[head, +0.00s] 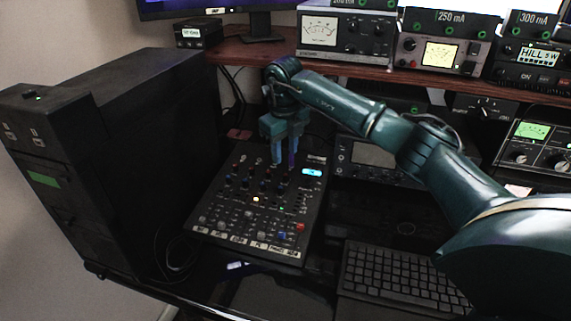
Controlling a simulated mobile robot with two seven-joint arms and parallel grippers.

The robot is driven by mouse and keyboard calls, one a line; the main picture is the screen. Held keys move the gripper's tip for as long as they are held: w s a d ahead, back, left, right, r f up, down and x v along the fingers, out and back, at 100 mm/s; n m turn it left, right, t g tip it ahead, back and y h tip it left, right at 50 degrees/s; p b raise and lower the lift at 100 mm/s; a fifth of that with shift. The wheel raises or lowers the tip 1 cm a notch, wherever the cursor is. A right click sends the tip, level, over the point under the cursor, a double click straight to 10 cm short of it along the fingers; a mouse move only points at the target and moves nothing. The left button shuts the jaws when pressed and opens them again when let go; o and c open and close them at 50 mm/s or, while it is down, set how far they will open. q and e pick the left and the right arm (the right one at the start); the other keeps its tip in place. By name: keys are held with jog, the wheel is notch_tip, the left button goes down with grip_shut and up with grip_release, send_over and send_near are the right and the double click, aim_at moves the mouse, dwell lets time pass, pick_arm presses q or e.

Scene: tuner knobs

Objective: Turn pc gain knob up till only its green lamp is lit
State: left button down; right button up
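A black mixer (212,200) with rows of small knobs lies on the desk, slightly turned. My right gripper (284,163) points down over the mixer's upper right part. Its two fingers stand apart with a narrow gap. I cannot tell whether they touch a knob; they hide part of the upper knobs. My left gripper is not in view.
A black computer tower (140,150) stands close to the left of the mixer. A keyboard (400,277) lies at the lower right. A radio unit (360,160) sits right of the mixer. A wooden shelf (240,52) with meters (345,32) runs above.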

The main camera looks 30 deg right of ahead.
jog(key=shift+s+a+r, duration=0.1)
jog(key=shift+s+r, duration=0.05)
jog(key=shift+r, duration=1.25)
jog(key=shift+s+a+r, duration=0.1)
jog(key=shift+r, duration=1.25)
